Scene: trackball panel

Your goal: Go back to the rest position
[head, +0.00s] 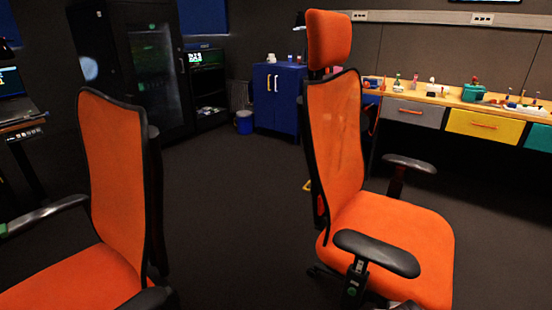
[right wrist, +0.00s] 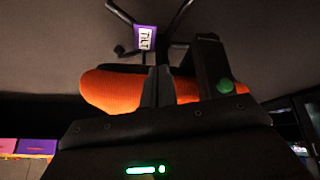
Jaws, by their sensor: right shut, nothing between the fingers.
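My right gripper (right wrist: 157,72) shows in the right wrist view, with its two dark fingers together and nothing between them. An orange chair seat (right wrist: 112,90) is behind the fingers in that view; I cannot tell whether they touch it. My left gripper is in neither view. No trackball panel can be made out.
In the head view an orange office chair (head: 395,240) stands right of centre and another orange chair (head: 115,190) at the left. Dark floor (head: 225,220) is clear between them. A blue cabinet (head: 278,97), a blue bin (head: 244,122) and a workbench with a yellow drawer (head: 483,124) stand behind.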

